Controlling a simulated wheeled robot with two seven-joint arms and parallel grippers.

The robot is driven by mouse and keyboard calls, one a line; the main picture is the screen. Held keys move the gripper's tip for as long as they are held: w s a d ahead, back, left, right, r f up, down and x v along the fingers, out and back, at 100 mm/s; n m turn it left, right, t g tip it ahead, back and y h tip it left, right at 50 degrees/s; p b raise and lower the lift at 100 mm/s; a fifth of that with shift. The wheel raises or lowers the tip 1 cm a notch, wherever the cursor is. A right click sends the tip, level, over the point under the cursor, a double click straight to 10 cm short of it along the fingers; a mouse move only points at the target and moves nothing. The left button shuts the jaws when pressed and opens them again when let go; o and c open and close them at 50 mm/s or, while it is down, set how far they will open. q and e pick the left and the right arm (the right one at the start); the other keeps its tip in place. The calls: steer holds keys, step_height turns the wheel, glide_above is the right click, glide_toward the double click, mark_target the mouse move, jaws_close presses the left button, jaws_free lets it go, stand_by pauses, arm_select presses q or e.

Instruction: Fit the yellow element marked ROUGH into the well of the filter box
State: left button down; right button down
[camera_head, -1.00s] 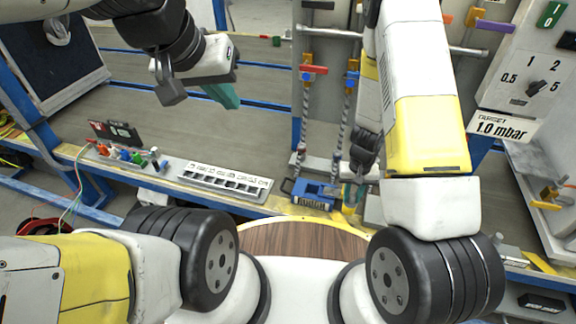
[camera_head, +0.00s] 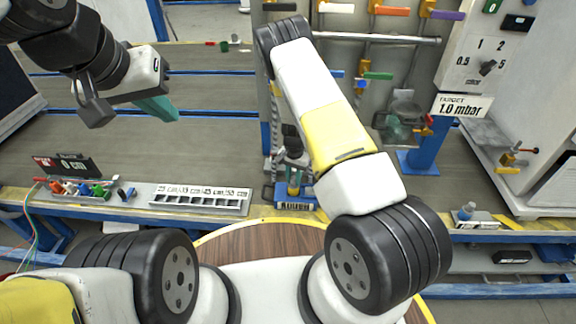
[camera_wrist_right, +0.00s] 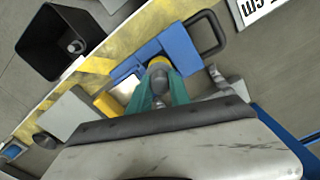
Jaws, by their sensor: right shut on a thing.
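The blue filter box (camera_head: 296,197) sits at the table's front edge in the head view, below my right gripper. In the right wrist view the filter box (camera_wrist_right: 183,50) shows with a black handle. My right gripper (camera_head: 293,172) points down over it, shut on a small yellow piece (camera_head: 294,188). In the right wrist view its green fingers (camera_wrist_right: 160,92) close around a grey, round-topped part with yellow behind it, at the box. No ROUGH mark is readable, and the fingers hide how deep the piece sits. My left gripper (camera_head: 156,107) hangs empty above the conveyor; its finger gap is unclear.
A white slotted rack (camera_head: 200,198) and a tray of coloured parts (camera_head: 90,190) lie left of the box. In the right wrist view, a black bin (camera_wrist_right: 65,42) and a grey block (camera_wrist_right: 68,116) are nearby. A tool panel stands behind.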

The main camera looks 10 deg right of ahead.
mark_target(294, 186)
steer(key=shift+f, duration=2.25)
steer(key=shift+f, duration=0.15)
steer(key=c, duration=1.2)
jaws_free()
